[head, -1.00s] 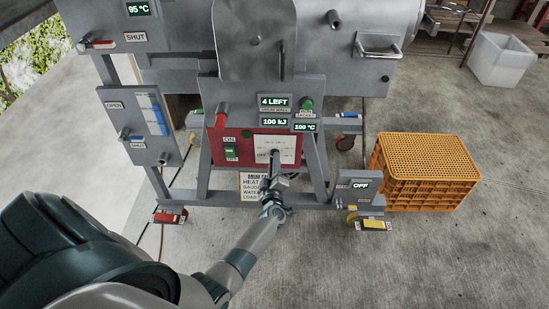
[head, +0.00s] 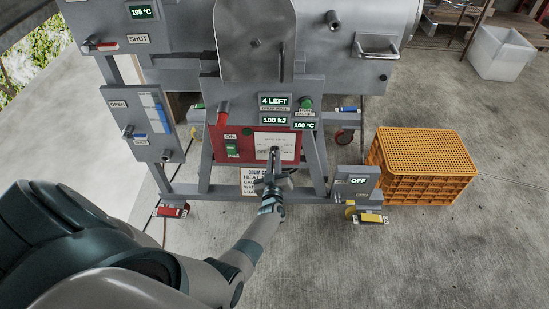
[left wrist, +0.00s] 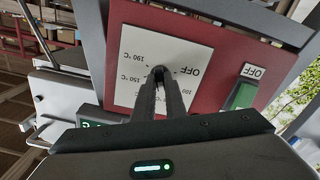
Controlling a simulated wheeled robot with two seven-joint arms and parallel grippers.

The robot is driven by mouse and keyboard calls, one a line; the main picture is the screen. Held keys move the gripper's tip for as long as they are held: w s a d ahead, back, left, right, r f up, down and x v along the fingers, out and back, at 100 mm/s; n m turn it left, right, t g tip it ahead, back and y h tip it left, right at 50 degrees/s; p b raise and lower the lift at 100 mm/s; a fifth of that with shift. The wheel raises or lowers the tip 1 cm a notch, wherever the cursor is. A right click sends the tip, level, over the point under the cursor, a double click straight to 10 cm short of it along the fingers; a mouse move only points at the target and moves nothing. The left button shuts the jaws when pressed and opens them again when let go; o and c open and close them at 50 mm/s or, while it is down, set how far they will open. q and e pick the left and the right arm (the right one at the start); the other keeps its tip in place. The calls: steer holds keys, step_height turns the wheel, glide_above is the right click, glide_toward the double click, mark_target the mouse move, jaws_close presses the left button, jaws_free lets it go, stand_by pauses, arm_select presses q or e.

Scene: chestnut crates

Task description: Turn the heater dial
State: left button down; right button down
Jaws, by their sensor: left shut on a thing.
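The heater dial (left wrist: 159,70) is a small dark knob on a white plate (head: 268,142) set in the red panel. In the left wrist view the plate (left wrist: 132,62) carries OFF, 190 °C, 150 °C and a partly hidden mark near 100. My left gripper (head: 274,153) reaches up to the dial from below and is shut on it. Its two dark fingers (left wrist: 160,78) meet at the knob in the left wrist view. They hide most of the dial, so I cannot tell where its pointer stands. My right gripper is not in view.
The red panel (head: 224,155) has a lit green switch (head: 232,150) left of the plate. Displays above read 4 LEFT, 100 kJ and 100 °C; the top left display (head: 142,12) reads 105 °C. An orange crate (head: 424,182) stands right on open concrete floor.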

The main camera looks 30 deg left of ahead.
arm_select(q)
steer(key=shift+f, duration=0.1)
steer(key=c, duration=1.8)
jaws_free()
steer(key=shift+s+d, duration=0.1)
steer(key=shift+s, duration=0.05)
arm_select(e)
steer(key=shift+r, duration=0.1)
